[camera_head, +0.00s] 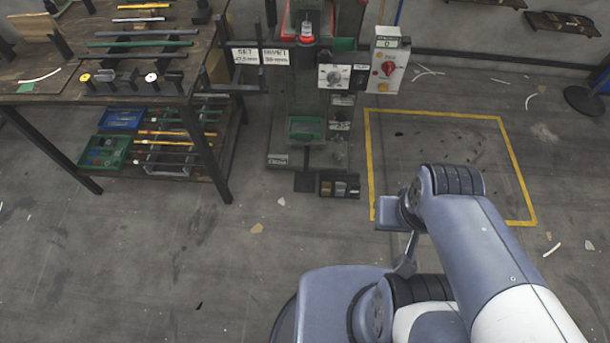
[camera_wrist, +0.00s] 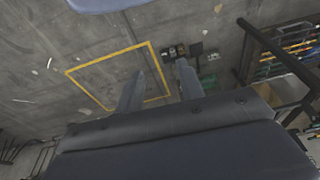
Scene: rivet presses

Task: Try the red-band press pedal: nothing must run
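The press (camera_head: 310,100) stands at the upper middle of the head view, with a red band (camera_head: 307,38) at its head. A dark flat plate on a short stem, which looks like the pedal (camera_head: 305,182), sticks out at the floor in front of its base. The pedal also shows small in the wrist view (camera_wrist: 195,48). The control box (camera_head: 388,65) to the right has a red knob and a display that seems to read 0. My gripper (camera_wrist: 158,78) is open and empty, its fingers wide apart, well away from the pedal. In the head view its fingers are hidden.
A workbench (camera_head: 120,98) with rods and trays stands at left. A yellow floor outline (camera_head: 440,112) lies right of the press. The floor before the press is open, with scattered scraps.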

